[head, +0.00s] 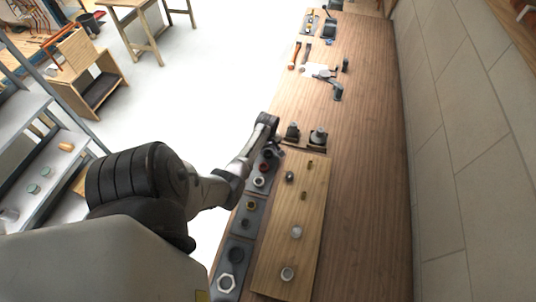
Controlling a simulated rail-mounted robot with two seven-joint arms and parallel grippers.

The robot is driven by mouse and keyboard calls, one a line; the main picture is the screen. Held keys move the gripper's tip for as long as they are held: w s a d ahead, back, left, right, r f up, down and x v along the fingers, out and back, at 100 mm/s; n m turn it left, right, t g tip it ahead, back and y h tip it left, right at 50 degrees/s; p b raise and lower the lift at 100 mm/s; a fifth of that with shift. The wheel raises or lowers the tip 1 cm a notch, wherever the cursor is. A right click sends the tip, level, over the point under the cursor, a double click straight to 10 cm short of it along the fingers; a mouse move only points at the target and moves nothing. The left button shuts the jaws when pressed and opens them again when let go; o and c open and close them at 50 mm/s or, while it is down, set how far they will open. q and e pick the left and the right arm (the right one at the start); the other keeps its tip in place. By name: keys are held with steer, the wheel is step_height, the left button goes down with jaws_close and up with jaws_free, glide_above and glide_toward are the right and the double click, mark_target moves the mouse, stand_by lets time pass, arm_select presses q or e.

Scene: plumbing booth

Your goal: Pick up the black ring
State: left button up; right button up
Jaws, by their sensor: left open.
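A grey tray strip (240,240) along the left edge of the wooden bench holds small fittings. A black ring (236,254) lies in its near section, just above a silver hex nut (226,283). Other small dark round parts sit farther up the strip, too small to tell apart surely. My left gripper (274,150) is over the far end of the strip, well beyond that black ring. It is open, its fingers small and partly lost against the dark parts below. My right gripper is not in view.
A light wooden board (265,273) beside the strip carries several small fittings. Two dark fixtures (318,139) stand just beyond it. Tools and a faucet (336,90) lie farther along. The bench's right side is clear up to the tiled wall.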

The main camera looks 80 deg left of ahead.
arm_select(q)
steer(key=shift+f, duration=1.3)
steer(key=c, duration=0.6)
steer(key=shift+o, duration=0.2)
